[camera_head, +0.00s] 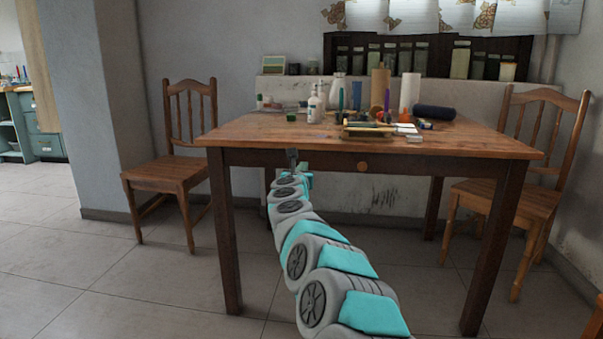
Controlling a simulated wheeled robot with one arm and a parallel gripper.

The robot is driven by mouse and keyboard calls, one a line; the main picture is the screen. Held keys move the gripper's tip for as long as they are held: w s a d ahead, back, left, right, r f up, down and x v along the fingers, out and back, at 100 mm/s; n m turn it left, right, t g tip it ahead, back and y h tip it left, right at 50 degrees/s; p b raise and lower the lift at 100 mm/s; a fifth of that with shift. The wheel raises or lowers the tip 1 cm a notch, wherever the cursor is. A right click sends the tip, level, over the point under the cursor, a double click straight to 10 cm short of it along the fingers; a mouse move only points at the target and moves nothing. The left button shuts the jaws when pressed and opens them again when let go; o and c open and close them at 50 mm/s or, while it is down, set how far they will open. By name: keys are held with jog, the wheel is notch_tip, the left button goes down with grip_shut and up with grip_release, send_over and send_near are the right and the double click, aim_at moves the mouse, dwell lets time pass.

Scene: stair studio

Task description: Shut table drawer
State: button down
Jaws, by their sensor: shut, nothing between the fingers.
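The wooden table (270,132) stands ahead with dark legs and a brown top. Its drawer front (410,167) is in the apron under the top, with a round wooden knob (362,166). The drawer front looks about level with the apron; I cannot tell if a small gap is there. My gripper (292,156) is at the far end of my outstretched arm, at the apron left of the knob. It is shut and empty. It looks close to the table's front, but I cannot tell whether it touches. My arm hides part of the space below the table.
Bottles (315,107), paper rolls (380,90) and small items crowd the tabletop. One wooden chair (175,170) stands left of the table, another (512,200) right. The tiled floor (120,280) at the front left is clear.

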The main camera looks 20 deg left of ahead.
jog(key=s+d+r+n+g+y+b, duration=0.1)
jog(key=s+r+n+g+y, duration=0.15)
jog(key=s+n, duration=0.4)
jog(key=s+d+r+n+g+y+b, duration=0.1)
jog(key=s+d+r+n+y, duration=0.15)
jog(key=s+n+y, duration=0.4)
jog(key=s+d+f+n+g+h, duration=0.1)
jog(key=s+d+f+n+g, duration=0.25)
jog(key=s+n, duration=0.55)
jog(key=s+d+f+n+g+h, duration=0.4)
jog(key=s+d+f, duration=0.5)
jog(key=d, duration=0.2)
jog(key=s+d+f+n+g+h, duration=0.3)
jog(key=s+d+f+n, duration=0.2)
jog(key=s+d+f, duration=0.55)
jog(key=s+d+f+n+g+h, duration=0.1)
jog(key=s+d+f+g+h, duration=0.15)
jog(key=s+d, duration=0.65)
jog(key=s+d+f+n+g+h, duration=0.1)
jog(key=s+d+f+g+h, duration=0.2)
jog(key=s+d, duration=0.65)
notch_tip(320, 180, up, 12)
jog(key=p, duration=1.2)
jog(key=shift+d+p, duration=0.3)
jog(key=shift+d, duration=0.1)
